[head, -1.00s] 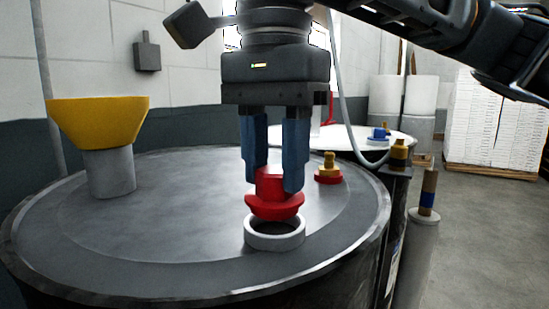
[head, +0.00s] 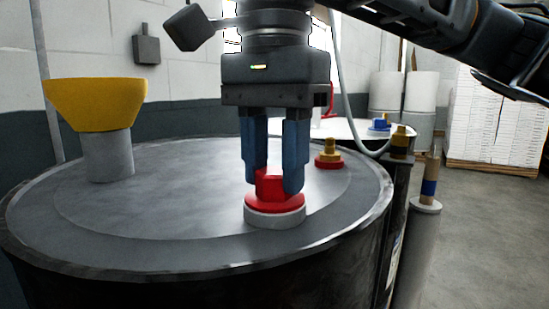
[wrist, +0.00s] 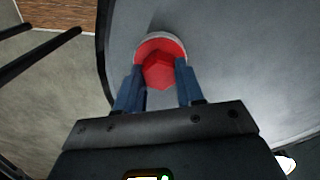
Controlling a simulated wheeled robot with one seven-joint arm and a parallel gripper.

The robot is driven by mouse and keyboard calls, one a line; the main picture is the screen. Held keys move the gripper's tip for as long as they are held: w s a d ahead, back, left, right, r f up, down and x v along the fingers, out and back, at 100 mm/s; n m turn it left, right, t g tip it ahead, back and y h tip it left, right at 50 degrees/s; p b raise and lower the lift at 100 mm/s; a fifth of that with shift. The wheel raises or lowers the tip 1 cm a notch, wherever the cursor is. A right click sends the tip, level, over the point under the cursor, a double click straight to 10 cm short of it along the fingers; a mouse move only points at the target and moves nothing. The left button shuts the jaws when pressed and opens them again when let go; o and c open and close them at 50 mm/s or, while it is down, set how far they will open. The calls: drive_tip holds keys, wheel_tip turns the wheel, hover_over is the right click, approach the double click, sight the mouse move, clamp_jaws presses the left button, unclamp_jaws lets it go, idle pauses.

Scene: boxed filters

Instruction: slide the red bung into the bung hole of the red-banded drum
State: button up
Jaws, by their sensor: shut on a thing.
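The red bung (head: 273,203) sits in the pale ring of the bung hole (head: 276,219) on the dark drum top (head: 180,215). Its wide flange rests at the ring's rim, and the hole's opening is hidden beneath it. My gripper (head: 274,186) points straight down and is shut on the bung's raised red head. In the wrist view, the red bung (wrist: 158,68) lies between my blue fingers, with the pale ring (wrist: 160,38) showing around its far edge. No red band shows on the visible part of this drum.
A yellow funnel (head: 95,103) on a grey neck stands on the drum top at left. A brass fitting on a red base (head: 329,154) is behind and right of my gripper. Another drum (head: 345,130) with a blue fitting (head: 379,125) stands behind.

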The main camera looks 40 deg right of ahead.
idle(0.5)
drive_tip(key=o, duration=1.2)
wheel_tip(320, 180, up, 8)
drive_tip(key=shift+f+p, duration=0.1)
drive_tip(key=shift+p, duration=0.5)
